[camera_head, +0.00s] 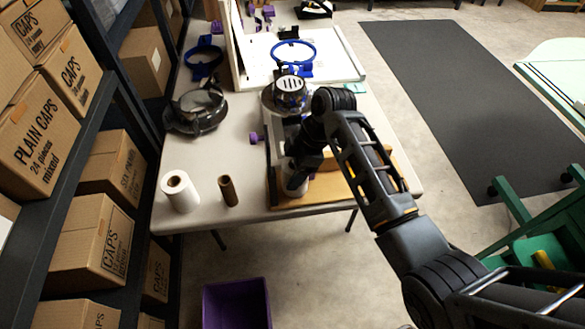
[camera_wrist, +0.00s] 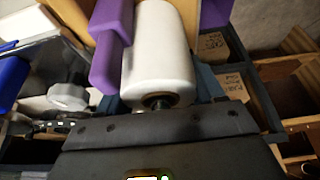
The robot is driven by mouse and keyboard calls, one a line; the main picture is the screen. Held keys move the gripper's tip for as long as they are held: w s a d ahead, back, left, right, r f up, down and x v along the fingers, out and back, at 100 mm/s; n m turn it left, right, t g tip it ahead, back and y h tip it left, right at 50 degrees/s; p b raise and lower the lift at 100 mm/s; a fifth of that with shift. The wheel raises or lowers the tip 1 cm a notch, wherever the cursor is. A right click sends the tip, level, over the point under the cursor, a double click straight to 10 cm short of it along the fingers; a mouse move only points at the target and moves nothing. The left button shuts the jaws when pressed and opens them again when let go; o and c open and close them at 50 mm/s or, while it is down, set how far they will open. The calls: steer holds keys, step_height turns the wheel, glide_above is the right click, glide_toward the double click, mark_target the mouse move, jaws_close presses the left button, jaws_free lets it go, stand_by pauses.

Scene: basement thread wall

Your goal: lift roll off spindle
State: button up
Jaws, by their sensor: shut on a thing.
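A white roll (camera_wrist: 158,50) fills the middle of the wrist view. A dark round piece shows in its brown core at the near end; I cannot tell if this is the spindle's tip. In the head view the roll (camera_head: 293,184) shows partly below my gripper (camera_head: 300,168), at the front of the table by a tan wooden board. My wrist hides most of the roll and its mount. I cannot tell how far along the spindle the roll sits.
Another white roll (camera_head: 181,192) and a slim brown roll (camera_head: 228,190) stand upright on the table (camera_head: 215,145), left of my gripper. A dark round device (camera_head: 196,109) sits behind them. A purple bin (camera_head: 236,303) is on the floor. Shelves of boxes line the left.

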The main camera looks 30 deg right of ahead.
steer(key=shift+r+p, duration=2.5)
steer(key=shift+r, duration=4.4)
step_height(320, 180, up, 4)
steer(key=shift+f, duration=0.1)
